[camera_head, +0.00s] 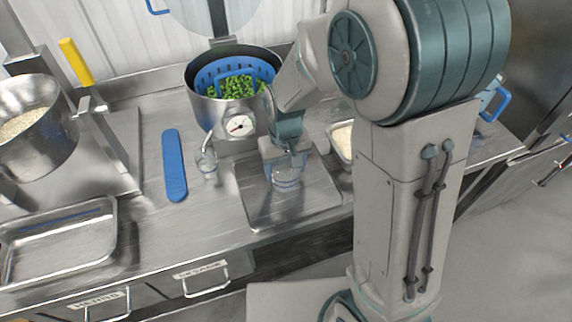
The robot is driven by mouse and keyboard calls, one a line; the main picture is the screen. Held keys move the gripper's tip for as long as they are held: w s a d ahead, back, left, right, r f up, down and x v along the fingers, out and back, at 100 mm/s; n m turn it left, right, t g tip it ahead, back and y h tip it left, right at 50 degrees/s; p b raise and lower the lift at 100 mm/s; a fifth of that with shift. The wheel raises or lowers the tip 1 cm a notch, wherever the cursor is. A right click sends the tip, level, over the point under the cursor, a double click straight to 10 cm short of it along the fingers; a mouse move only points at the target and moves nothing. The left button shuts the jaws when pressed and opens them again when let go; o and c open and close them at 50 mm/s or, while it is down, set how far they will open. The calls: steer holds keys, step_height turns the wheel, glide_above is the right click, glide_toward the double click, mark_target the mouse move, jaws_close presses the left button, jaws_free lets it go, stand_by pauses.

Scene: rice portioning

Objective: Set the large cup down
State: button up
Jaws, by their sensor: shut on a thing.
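A clear, see-through cup (286,177) is between the jaws of my gripper (286,160), over a flat square steel plate (253,210). My gripper is shut on the cup from above, and its fingers hide the cup's upper part. I cannot tell whether the cup's base touches the plate. A smaller clear cup (207,163) with a metal handle or spoon in it stands on the counter to the left of the plate.
A pot (238,118) with a dial, blue basket and green peas stands behind. A blue strip (174,165) lies left. A steel tray (60,240) and a mixing bowl (62,135) with grain are further left. A rice pan (338,147) is partly hidden by my arm.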

steer(key=shift+f, duration=0.1)
steer(key=shift+f, duration=0.15)
steer(key=o, duration=1)
steer(key=shift+c, duration=0.2)
steer(key=shift+r, duration=0.2)
